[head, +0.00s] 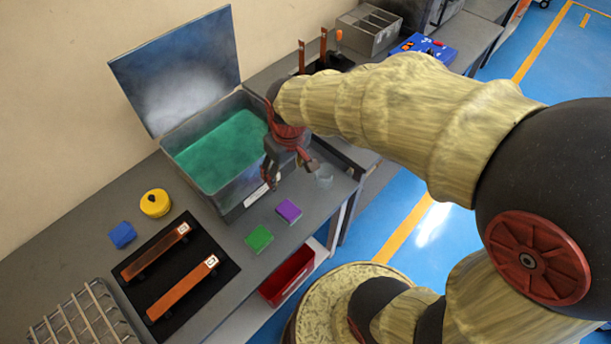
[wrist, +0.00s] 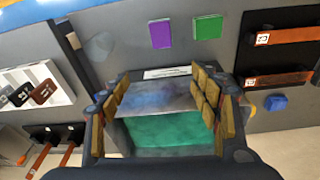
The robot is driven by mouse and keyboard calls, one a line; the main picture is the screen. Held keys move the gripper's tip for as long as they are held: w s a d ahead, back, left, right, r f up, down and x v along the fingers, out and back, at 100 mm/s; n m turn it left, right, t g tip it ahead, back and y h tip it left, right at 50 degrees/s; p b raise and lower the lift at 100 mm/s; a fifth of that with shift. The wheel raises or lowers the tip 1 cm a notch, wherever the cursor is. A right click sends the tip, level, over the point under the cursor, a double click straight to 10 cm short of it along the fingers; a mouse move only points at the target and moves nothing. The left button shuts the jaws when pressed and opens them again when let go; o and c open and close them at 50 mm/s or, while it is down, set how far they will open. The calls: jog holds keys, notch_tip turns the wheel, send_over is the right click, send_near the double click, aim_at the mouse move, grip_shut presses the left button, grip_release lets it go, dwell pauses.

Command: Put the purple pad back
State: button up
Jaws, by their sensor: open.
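The purple pad (head: 289,210) lies flat on the grey bench, just in front of the open bin (head: 233,207). It also shows near the top of the wrist view (wrist: 160,33). A green pad (head: 259,238) lies close beside it, apart from it; the wrist view shows it too (wrist: 208,27). A blue pad (head: 122,234) lies farther left, beside the yellow round container (head: 155,203). My gripper (head: 290,174) is above the right side of the bin, away from the purple pad. In the wrist view my gripper (wrist: 161,86) has its fingers spread with nothing held between them.
A black mat (head: 222,247) holds two copper bars, beside a wire rack (head: 88,318). The bin's lid (head: 180,70) stands open. A clear cup (head: 324,178) stands near the bench's right edge. A red tray (head: 287,276) sits below the bench front.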

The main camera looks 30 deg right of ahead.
jog(key=s+r+m+t, duration=0.2)
jog(key=s+r+t, duration=0.1)
jog(key=s+r, duration=0.9)
jog(key=shift+s+r+t, duration=0.2)
jog(key=shift+r+t, duration=0.1)
jog(key=shift+r, duration=0.45)
jog(key=shift+d, duration=0.1)
jog(key=shift+f, duration=0.15)
jog(key=shift+c, duration=0.4)
